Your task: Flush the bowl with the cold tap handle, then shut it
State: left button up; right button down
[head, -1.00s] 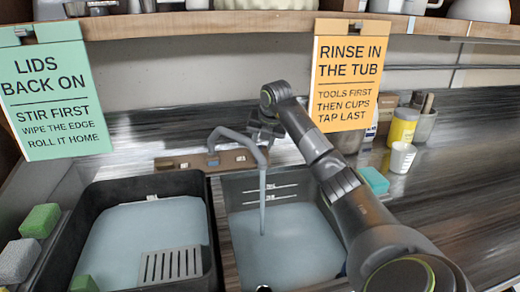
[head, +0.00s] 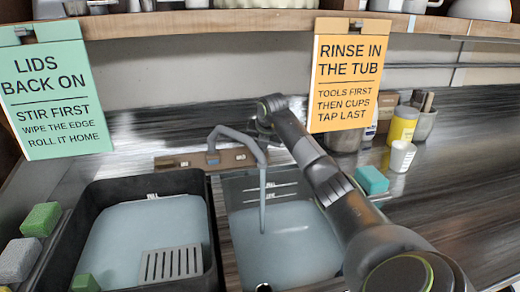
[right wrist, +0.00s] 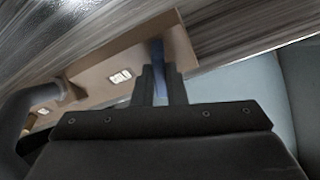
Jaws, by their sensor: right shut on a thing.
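The grey tap (head: 238,137) arches over the right-hand bowl (head: 232,186), and a stream of water (head: 262,200) runs from it into the bowl. The bowl holds pale water. My right gripper (right wrist: 160,84) is shut on a blue handle (right wrist: 158,52) by the brown tap base (right wrist: 110,62), which I take for the cold tap handle. In the head view my right arm reaches behind the spout and hides most of the gripper and handle. My left gripper is in neither view.
A black tub (head: 82,205) with pale water and a slotted grey plate (head: 170,265) stands left of the bowl. Sponges (head: 40,220) lie at far left. A teal block (head: 371,180), a white cup (head: 401,156) and a yellow container (head: 402,125) stand right. Two signs hang from the shelf.

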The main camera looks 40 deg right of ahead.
jog(key=shift+r, duration=0.1)
jog(key=shift+n+p, duration=0.55)
jog(key=shift+n, duration=0.35)
jog(key=shift+w+n+g+h+p, duration=0.1)
jog(key=shift+n+g+h+p, duration=0.25)
jog(key=shift+n, duration=0.85)
jog(key=c, duration=1.5)
grip_release()
jog(key=shift+o, duration=0.2)
jog(key=p+v, duration=0.2)
jog(key=v, duration=1.5)
jog(key=shift+a+r+p, duration=0.15)
jog(key=shift+a+p, duration=0.05)
jog(key=shift+p, duration=0.1)
